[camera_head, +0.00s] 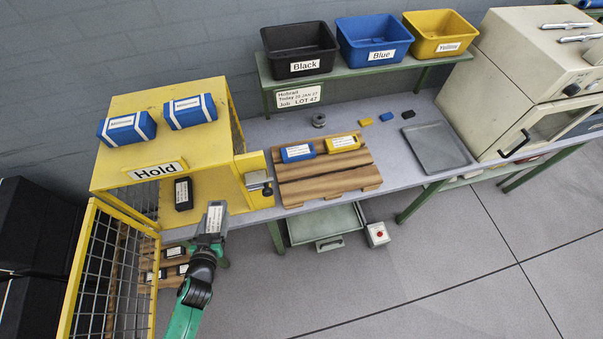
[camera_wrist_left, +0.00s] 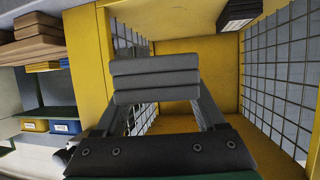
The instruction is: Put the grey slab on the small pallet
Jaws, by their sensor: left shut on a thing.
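My left gripper (camera_head: 209,240) is shut on the grey slab (camera_head: 214,217), which has a white label, and holds it in front of the yellow Hold cage. In the left wrist view the ribbed grey slab (camera_wrist_left: 155,80) sits between the fingertips (camera_wrist_left: 155,100). The small wooden pallet (camera_head: 325,186) lies on the bench, to the right of the slab. A blue slab (camera_head: 297,152) and a yellow slab (camera_head: 342,143) lie side by side on its back part; its front part is bare. My right gripper is not in view.
The yellow Hold cage (camera_head: 112,165) has two blue slabs on top and a black slab (camera_head: 183,193) inside. Its mesh door (camera_head: 75,270) stands open at the left. A grey tray (camera_head: 437,147) lies right of the pallet. Black, blue and yellow bins stand on a shelf behind.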

